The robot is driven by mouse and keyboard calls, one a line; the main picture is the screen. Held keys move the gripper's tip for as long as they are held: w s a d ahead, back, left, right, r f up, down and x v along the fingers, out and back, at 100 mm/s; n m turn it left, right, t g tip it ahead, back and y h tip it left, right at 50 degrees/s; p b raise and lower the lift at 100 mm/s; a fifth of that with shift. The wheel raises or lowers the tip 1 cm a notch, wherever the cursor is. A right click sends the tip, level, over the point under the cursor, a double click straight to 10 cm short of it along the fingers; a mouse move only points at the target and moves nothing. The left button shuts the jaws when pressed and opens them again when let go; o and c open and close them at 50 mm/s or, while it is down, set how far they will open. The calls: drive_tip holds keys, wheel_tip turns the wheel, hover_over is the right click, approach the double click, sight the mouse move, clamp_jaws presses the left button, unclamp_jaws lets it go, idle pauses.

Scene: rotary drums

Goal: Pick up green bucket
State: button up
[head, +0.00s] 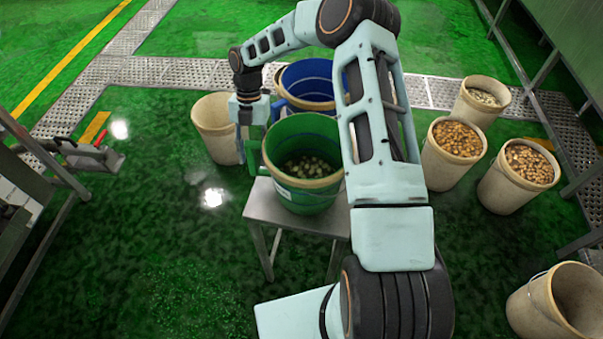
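The green bucket (304,196) stands upright on a small grey metal table (268,208) in the middle of the head view. My arm reaches over from the right and partly covers the bucket's right side. My gripper (254,160) points down just left of the bucket, close to its rim. Whether it touches the bucket, and whether its fingers are open or shut, I cannot make out.
A blue bucket (308,82) stands behind the green one, partly behind my arm. A tan bucket (215,132) is behind left. Several tan buckets, some filled (452,160), stand right. A metal frame with a red handle (85,150) is left. The green floor front left is clear.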

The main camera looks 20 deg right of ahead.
drive_tip(key=shift+x, duration=1.35)
clamp_jaws()
drive_tip(key=shift+r, duration=0.1)
